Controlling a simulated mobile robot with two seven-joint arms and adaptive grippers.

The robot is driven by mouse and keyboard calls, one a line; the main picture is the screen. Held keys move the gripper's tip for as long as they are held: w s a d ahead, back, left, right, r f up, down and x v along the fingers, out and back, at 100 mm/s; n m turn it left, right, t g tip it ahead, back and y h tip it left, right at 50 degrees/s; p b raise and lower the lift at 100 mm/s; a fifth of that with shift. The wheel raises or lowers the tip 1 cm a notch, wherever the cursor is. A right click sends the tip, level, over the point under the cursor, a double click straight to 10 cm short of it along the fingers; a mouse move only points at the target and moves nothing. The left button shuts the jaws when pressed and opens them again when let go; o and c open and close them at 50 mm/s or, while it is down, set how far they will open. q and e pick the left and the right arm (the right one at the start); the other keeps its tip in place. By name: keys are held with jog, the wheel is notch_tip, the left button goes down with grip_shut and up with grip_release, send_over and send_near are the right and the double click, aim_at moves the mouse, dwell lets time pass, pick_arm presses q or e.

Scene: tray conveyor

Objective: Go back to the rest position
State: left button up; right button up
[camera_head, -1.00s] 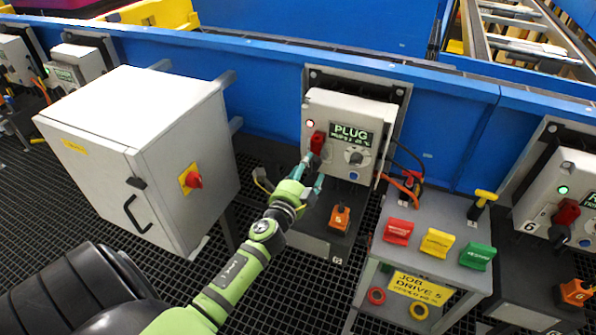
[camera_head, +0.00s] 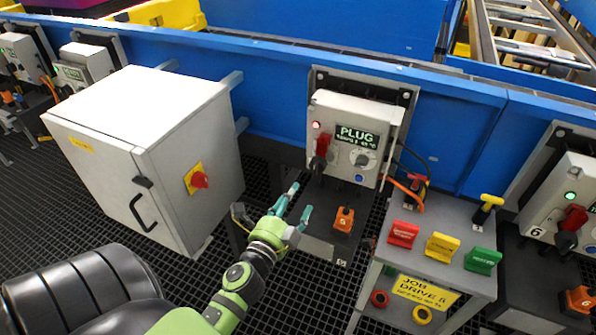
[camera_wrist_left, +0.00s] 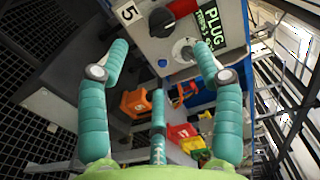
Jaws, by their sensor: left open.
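My left gripper (camera_head: 294,206) is open and empty, with teal fingers spread in front of the grey drive box (camera_head: 357,112). It is below and apart from the box, which shows a lit PLUG display (camera_head: 357,136), a red light and a red switch handle (camera_head: 322,146). In the left wrist view, the open fingers (camera_wrist_left: 158,75) frame the box front with its black knob (camera_wrist_left: 161,22) and grey dial (camera_wrist_left: 184,50). Nothing is between the fingers. My right gripper is not in view.
A white cabinet (camera_head: 110,150) with a red-yellow switch (camera_head: 196,179) stands left of the arm. A grey stand (camera_head: 440,225) with red, yellow and green blocks is on the right. An orange block (camera_head: 343,219) sits below the drive box. Dark grating floor is open around the cabinet.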

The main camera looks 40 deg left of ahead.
pick_arm(q)
jog(key=shift+f, duration=0.1)
jog(key=s+d+f+n+g+h, duration=0.1)
jog(key=s+d+f+n+g, duration=0.15)
jog(key=f, duration=0.75)
jog(key=s+d+f+n+g+h, duration=0.1)
jog(key=s+d+f+n+g, duration=0.2)
jog(key=f, duration=0.8)
jog(key=s+d+f+n+g+h, duration=0.1)
jog(key=s+d+f+n+g, duration=0.3)
jog(key=f, duration=0.6)
jog(key=s+f+n+g, duration=0.1)
jog(key=s+f+g, duration=0.1)
jog(key=s+f, duration=0.3)
jog(key=s+f+n+g+h+p, duration=0.1)
jog(key=s+f, duration=0.4)
jog(key=s, duration=0.8)
jog(key=s+d+f+n+g, duration=0.1)
jog(key=s+f+g, duration=0.3)
jog(key=s, duration=0.5)
jog(key=shift+f, duration=0.6)
